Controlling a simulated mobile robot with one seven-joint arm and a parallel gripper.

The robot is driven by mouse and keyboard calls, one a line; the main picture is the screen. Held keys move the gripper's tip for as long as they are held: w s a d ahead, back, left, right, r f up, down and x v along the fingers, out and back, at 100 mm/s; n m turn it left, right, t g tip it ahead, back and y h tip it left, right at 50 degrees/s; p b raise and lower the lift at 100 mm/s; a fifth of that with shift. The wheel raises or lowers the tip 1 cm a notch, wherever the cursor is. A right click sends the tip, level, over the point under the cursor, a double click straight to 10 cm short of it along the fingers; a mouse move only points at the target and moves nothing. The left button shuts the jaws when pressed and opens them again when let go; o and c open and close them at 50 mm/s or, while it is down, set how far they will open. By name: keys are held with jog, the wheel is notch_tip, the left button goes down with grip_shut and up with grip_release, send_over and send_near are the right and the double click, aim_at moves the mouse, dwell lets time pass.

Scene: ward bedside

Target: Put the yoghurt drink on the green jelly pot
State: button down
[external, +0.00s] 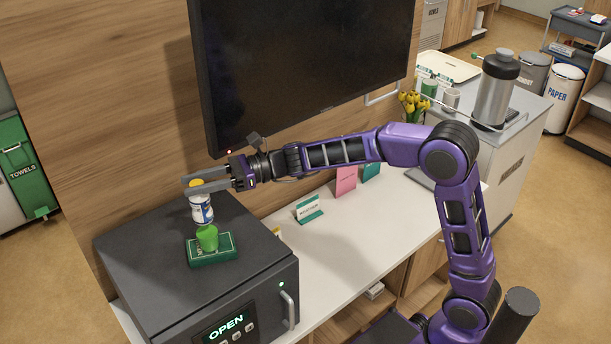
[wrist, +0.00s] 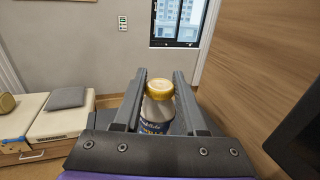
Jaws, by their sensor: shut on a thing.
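The yoghurt drink (external: 202,212) is a small white and blue bottle with a yellow cap. My gripper (external: 187,187) is shut on it near the cap and holds it upright. In the wrist view the bottle (wrist: 157,112) stands between the two fingers of my gripper (wrist: 160,76). The green jelly pot (external: 207,238) is directly below the bottle in the external view. The bottle's base meets the pot's top in the picture; I cannot tell whether they touch. The pot is hidden in the wrist view.
The pot stands on a dark green box (external: 226,250) on top of a black cabinet (external: 140,247) with an OPEN display. A wall screen (external: 300,70) hangs behind my arm. The white counter (external: 370,228) holds small cards and has free room.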

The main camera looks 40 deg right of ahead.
aim_at(199, 196)
jog(key=shift+f, duration=1.55)
jog(key=shift+f+b, duration=0.2)
jog(key=shift+b, duration=0.1)
jog(key=shift+c, duration=2.3)
grip_release()
jog(key=shift+r, duration=0.1)
jog(key=shift+r+p, duration=0.25)
jog(key=shift+p, duration=0.1)
jog(key=v, duration=1.2)
jog(key=shift+b, duration=0.4)
